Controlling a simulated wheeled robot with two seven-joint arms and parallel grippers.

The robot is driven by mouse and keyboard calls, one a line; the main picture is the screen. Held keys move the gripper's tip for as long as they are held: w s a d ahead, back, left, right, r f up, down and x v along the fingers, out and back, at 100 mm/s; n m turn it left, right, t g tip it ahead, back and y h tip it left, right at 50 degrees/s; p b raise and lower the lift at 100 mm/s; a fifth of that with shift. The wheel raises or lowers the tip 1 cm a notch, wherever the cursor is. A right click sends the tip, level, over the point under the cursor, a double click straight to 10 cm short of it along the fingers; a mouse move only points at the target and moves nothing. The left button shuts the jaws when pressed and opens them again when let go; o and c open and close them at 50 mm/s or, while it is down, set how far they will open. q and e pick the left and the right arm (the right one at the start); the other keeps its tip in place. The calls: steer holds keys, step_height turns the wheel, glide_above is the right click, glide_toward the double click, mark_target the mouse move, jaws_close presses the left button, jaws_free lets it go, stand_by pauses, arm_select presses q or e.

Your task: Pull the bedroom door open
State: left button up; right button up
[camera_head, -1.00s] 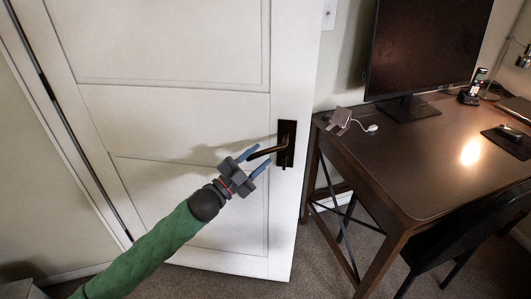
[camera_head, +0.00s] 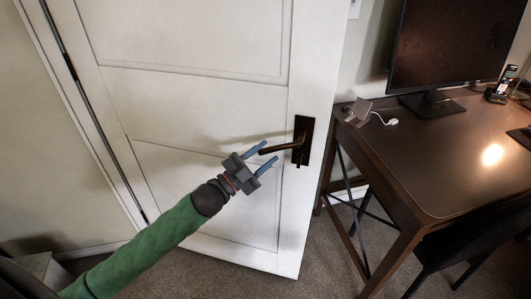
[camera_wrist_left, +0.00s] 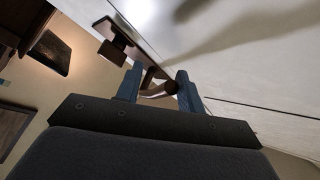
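The white panelled bedroom door (camera_head: 200,110) fills the middle of the head view, with its hinge side on the left. Its dark lever handle (camera_head: 285,148) sits on a dark plate (camera_head: 303,141) near the right edge. My left gripper (camera_head: 270,152) is open at the handle, one blue finger on each side of the lever's free end. In the left wrist view the lever (camera_wrist_left: 158,88) shows between the two spread fingers (camera_wrist_left: 158,85). I cannot tell whether either finger touches it. My right gripper is not in view.
A dark wooden desk (camera_head: 430,155) stands close to the right of the door, with a monitor (camera_head: 445,45), a phone (camera_head: 502,84) and a small grey stand (camera_head: 358,110). A dark chair (camera_head: 480,225) is at its front. Carpet (camera_head: 230,283) lies below the door.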

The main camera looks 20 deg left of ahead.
arm_select(q)
steer(key=s+a+f, duration=0.1)
steer(key=s, duration=0.6)
steer(key=shift+s+a+f, duration=0.3)
stand_by(0.5)
stand_by(0.5)
steer(key=shift+c, duration=0.4)
